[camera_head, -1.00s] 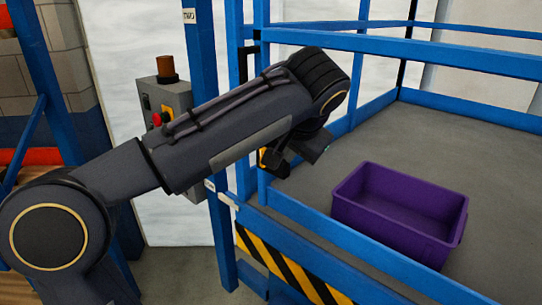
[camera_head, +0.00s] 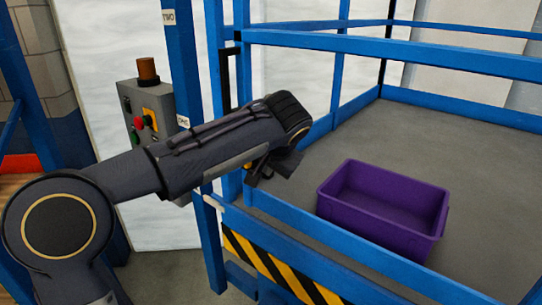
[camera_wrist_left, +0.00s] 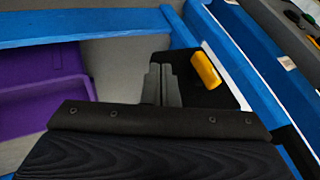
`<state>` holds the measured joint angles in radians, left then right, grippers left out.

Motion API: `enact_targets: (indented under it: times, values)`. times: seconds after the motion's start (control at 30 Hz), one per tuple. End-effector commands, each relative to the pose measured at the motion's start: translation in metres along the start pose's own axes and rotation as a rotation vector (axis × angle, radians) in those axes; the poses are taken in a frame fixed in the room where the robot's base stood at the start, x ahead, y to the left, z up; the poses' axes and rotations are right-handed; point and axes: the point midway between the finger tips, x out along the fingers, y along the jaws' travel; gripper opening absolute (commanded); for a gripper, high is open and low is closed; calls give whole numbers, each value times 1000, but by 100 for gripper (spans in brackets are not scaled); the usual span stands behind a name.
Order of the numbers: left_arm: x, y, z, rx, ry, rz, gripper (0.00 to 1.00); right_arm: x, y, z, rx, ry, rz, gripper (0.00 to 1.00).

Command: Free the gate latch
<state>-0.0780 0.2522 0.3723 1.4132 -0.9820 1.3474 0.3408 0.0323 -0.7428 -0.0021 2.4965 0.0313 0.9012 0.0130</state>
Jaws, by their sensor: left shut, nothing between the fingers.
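The gate latch shows in the left wrist view as a yellow handle (camera_wrist_left: 206,70) on a black plate (camera_wrist_left: 213,93), beside a blue rail. In the head view only a bit of yellow (camera_head: 248,165) shows behind my left gripper. My left gripper (camera_head: 262,172) is shut and empty at the blue gate frame (camera_head: 232,185). Its closed fingers (camera_wrist_left: 162,85) stand just left of the yellow handle in the wrist view, in front of the black plate. I cannot tell whether they touch it. My right gripper is not in view.
A purple bin (camera_head: 383,210) sits on the grey platform (camera_head: 440,150) behind the blue rails. A grey control box (camera_head: 147,118) with red and green buttons hangs left of the post (camera_head: 185,75). A yellow-black striped panel (camera_head: 275,272) runs below the gate.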

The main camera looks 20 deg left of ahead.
Motion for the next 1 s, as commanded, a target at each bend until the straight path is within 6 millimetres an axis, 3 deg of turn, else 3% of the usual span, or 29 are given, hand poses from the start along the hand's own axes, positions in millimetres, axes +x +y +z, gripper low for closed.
enact_targets:
  times: [0.03,0.13,0.33,1.0]
  values:
    - [10,-1,1,0,-5,0,0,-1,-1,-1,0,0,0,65]
    - [14,-19,0,-6,-2,-2,0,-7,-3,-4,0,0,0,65]
    - [23,-34,0,-2,1,0,0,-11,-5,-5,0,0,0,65]
    - [27,-33,1,17,11,-38,0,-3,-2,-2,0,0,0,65]
